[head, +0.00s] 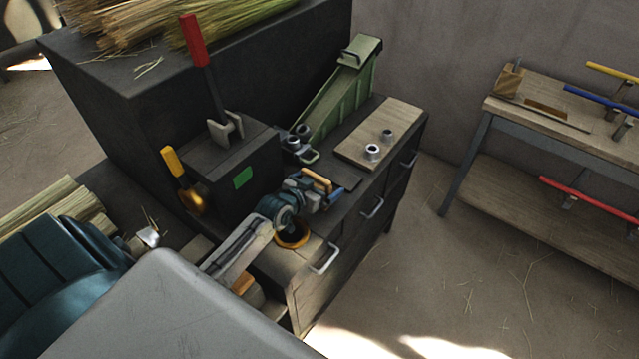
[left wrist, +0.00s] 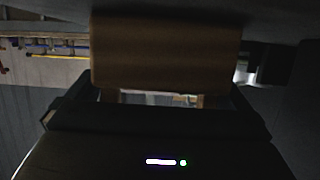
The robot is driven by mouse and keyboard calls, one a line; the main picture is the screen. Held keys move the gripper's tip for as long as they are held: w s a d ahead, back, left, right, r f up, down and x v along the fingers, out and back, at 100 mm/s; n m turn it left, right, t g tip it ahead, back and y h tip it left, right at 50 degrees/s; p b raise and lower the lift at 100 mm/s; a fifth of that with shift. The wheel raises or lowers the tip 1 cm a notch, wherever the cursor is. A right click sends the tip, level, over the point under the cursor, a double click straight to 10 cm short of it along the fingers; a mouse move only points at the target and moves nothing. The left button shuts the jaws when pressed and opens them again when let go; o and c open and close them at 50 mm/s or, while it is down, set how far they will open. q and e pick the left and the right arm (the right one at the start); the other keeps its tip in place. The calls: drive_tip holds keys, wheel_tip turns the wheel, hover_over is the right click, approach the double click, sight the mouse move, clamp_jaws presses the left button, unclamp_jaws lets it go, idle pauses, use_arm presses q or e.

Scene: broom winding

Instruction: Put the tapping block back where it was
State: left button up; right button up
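The tapping block shows as a tan wooden piece (head: 318,180) at the end of my left arm in the head view. In the left wrist view it is a wide brown block (left wrist: 165,52) spanning the space between the two dark fingers. My left gripper (head: 325,188) is shut on the block, over the dark top of the drawer cabinet (head: 348,213). A small dark patch (head: 346,183) lies on the cabinet top beside the gripper. I cannot tell whether the block touches the surface. My right gripper is not in view.
A wooden board (head: 385,128) with two metal cups lies at the cabinet's far end. A green chute (head: 340,105) stands behind. A black box with a red-handled lever (head: 197,45) and an orange ring (head: 292,235) are near my arm. A wooden bench (head: 545,120) stands right.

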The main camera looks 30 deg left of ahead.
use_arm(q)
drive_tip(key=shift+r, duration=0.25)
drive_tip(key=shift+s, duration=0.4)
drive_tip(key=v, duration=1.1)
drive_tip(key=shift+s+r, duration=0.15)
idle(0.5)
